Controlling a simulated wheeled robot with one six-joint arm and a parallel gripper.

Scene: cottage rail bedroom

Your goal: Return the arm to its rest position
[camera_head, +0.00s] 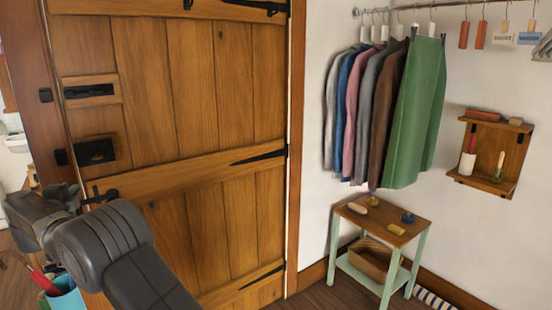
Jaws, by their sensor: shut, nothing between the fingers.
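My arm comes up from the bottom edge at the lower left, with its thick dark grey joint in front of the wooden door (205,75). It bends left, and its end with my gripper (72,194) is small and partly hidden close to the door's left edge. The fingers look shut with nothing between them. A black handle-like piece (102,196) shows just right of it; I cannot tell whether they touch.
Clothes (415,115) hang from a rail right of the door. Below stands a small green-legged table (375,222) with small items on top and a basket (370,260) underneath. A wooden wall shelf (512,155) is at right. A blue bucket (65,298) stands at lower left.

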